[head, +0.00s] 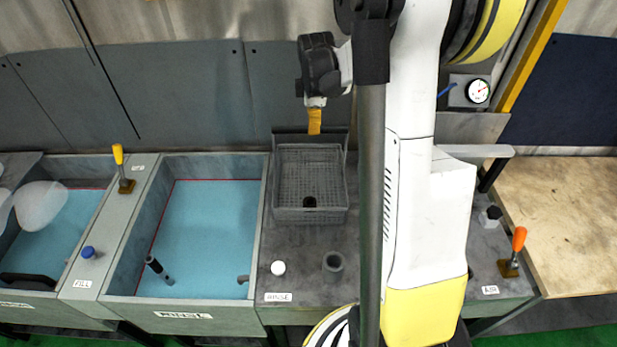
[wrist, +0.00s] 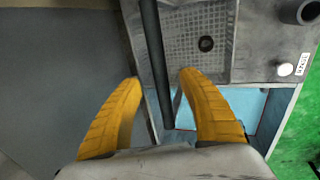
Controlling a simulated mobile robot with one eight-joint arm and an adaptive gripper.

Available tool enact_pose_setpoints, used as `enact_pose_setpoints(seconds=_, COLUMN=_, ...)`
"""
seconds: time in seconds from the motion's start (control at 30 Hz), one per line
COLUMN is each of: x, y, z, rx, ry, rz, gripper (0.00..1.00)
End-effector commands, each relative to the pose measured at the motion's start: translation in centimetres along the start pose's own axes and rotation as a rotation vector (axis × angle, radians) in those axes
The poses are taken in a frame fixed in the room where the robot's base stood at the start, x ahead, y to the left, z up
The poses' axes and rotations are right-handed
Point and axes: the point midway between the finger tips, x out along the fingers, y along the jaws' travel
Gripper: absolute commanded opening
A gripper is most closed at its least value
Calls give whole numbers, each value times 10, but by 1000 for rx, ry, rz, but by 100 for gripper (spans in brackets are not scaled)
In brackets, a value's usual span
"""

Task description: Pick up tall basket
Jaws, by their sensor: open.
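The tall basket (head: 310,216) is a grey mesh basket on the dark counter right of the rinse tank, with a raised dark handle bar (head: 292,137) at its back. My gripper (head: 314,124) is above the back of the basket, close to the handle in the picture. In the wrist view, my gripper's yellow fingers (wrist: 160,82) are open, with the dark handle bar (wrist: 152,40) between them. I see no contact. The basket's mesh floor (wrist: 188,45) shows beyond the bar, with a dark round spot in it. My arm hides the area right of the basket in the head view.
The rinse tank (head: 262,210) with blue liquid lies left of the basket. A white knob (head: 278,268) and a grey cup-like fitting (head: 332,267) stand in front. A dark wall panel (head: 290,90) rises behind. A wooden table (head: 565,220) is at far right.

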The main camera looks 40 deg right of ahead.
Motion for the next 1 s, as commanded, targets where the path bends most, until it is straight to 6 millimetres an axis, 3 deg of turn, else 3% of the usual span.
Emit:
enact_pose_setpoints(seconds=0.33, x=46, y=1, z=-8, rx=-2, ry=-1, rz=1, gripper=48)
enact_pose_setpoints(seconds=0.63, x=53, y=1, z=-8, rx=-2, ry=-1, rz=1, gripper=48)
enact_pose_setpoints(seconds=0.67, x=53, y=1, z=-8, rx=-2, ry=-1, rz=1, gripper=44)
enact_pose_setpoints(seconds=0.8, x=52, y=1, z=-8, rx=-2, ry=-1, rz=1, gripper=1)
enact_pose_setpoints(seconds=1.0, x=52, y=1, z=-8, rx=-3, ry=-1, rz=2, gripper=0)
